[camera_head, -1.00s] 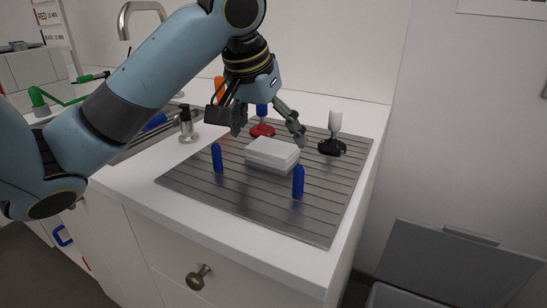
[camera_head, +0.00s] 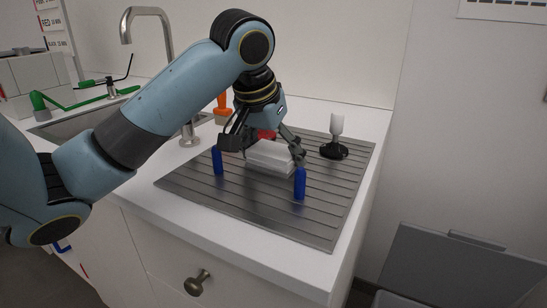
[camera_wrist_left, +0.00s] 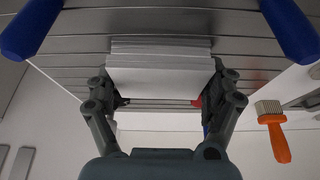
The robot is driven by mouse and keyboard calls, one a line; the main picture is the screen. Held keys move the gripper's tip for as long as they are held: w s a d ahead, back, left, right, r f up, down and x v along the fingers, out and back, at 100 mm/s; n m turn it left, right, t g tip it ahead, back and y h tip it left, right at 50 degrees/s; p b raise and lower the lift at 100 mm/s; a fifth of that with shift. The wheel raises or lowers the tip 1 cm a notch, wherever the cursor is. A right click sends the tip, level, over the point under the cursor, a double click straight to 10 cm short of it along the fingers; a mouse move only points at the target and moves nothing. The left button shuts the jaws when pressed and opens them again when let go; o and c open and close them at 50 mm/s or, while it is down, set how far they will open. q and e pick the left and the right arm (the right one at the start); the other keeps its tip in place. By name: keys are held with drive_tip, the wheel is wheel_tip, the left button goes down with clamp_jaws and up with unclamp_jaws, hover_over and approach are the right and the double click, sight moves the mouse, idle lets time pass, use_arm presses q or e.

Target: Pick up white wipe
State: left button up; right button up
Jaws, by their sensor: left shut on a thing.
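The white wipe (camera_head: 270,163) is a layered, flat white stack on the grooved metal drainboard (camera_head: 195,190). In the left wrist view the stack (camera_wrist_left: 160,75) lies between the two fingers. My left gripper (camera_head: 264,150) reaches down from above, with one finger at each side of the stack. It also shows in the left wrist view (camera_wrist_left: 160,100), shut on the wipe. The gripper hides part of the stack's far side. I cannot tell whether the stack is clear of the drainboard. My right gripper is not in view.
Blue posts stand close to the stack at left (camera_head: 217,161) and right (camera_head: 299,184). A red-based thing (camera_head: 266,134) is partly hidden behind the gripper. A black-based holder with a white top (camera_head: 334,150) stands at right. A faucet (camera_head: 168,50) rises at the back left.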

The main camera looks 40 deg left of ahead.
sight(280, 145)
use_arm(q)
drive_tip(key=shift+r, duration=0.45)
wheel_tip(280, 145, up, 4)
drive_tip(key=shift+w+d+f+p, duration=0.1)
drive_tip(key=shift+d+f+p, duration=0.05)
drive_tip(key=shift+p, duration=0.65)
drive_tip(key=w+d+r+p, duration=0.6)
drive_tip(key=d, duration=0.3)
drive_tip(key=shift+d+r+p, duration=0.15)
drive_tip(key=shift+d+p, duration=0.15)
drive_tip(key=shift+p, duration=0.1)
